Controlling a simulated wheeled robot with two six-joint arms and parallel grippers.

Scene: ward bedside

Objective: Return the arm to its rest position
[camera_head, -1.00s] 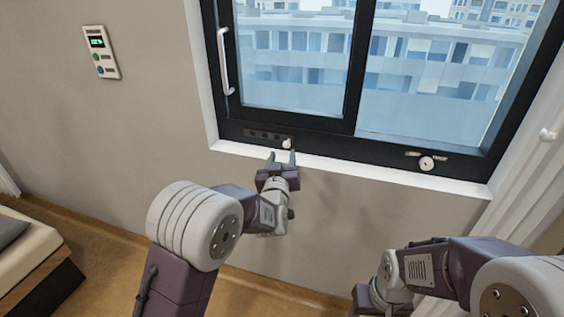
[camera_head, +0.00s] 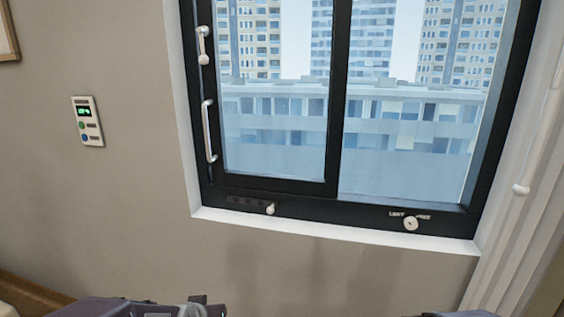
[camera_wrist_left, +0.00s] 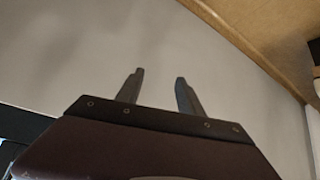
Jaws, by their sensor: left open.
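My left gripper (camera_wrist_left: 158,88) is open in the left wrist view, with its two dark fingers apart and nothing between them. A plain wall lies behind the fingers there. In the head view only parts of my left arm show at the bottom edge, well below the window. A small part of my other arm shows at the bottom right, and its gripper is out of sight.
A dark-framed window (camera_head: 330,120) with a white sill (camera_head: 340,232) fills the middle. On its lower frame are a small knob (camera_head: 271,209) and a round dial (camera_head: 411,223). A control panel (camera_head: 87,121) hangs on the left wall. A curtain (camera_head: 520,190) hangs at right.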

